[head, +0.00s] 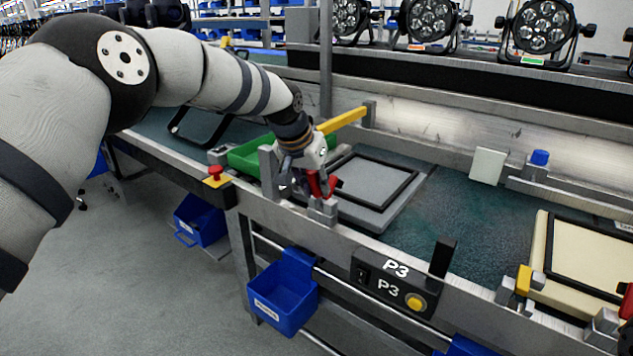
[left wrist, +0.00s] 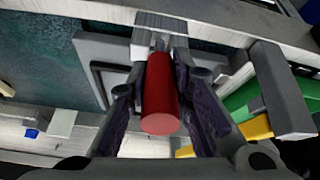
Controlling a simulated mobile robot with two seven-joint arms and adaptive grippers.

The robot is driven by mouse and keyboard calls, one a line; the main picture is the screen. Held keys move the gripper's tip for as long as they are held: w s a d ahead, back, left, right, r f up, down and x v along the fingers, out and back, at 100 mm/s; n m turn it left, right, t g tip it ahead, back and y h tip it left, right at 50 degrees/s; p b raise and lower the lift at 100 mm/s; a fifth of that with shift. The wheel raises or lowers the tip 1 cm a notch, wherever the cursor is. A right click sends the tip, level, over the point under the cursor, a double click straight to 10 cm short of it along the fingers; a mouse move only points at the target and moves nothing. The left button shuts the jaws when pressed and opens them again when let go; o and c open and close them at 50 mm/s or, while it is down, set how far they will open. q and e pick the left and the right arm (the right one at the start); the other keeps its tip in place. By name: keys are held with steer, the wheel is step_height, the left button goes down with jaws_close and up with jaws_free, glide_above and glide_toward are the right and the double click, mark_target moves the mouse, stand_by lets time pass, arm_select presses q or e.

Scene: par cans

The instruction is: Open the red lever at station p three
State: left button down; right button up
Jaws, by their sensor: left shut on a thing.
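The red lever (left wrist: 161,97) lies between the two fingers of my left gripper (left wrist: 163,112) in the left wrist view, and the fingers are shut on it. In the head view the lever (head: 319,184) shows as a small red piece beside my left gripper (head: 312,180). The lever sits on a grey metal block (head: 322,209) at the front rail of the bench. The station box marked P3 (head: 397,268) is on the front rail to the right. My right gripper is not in view.
A grey panel with a black frame (head: 375,185) lies on the bench behind the lever. Blue bins (head: 283,295) hang below the rail.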

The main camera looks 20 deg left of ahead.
arm_select(q)
steer(key=c, duration=1.4)
jaws_free()
steer(key=v, duration=1.2)
steer(key=shift+s+f, duration=0.1)
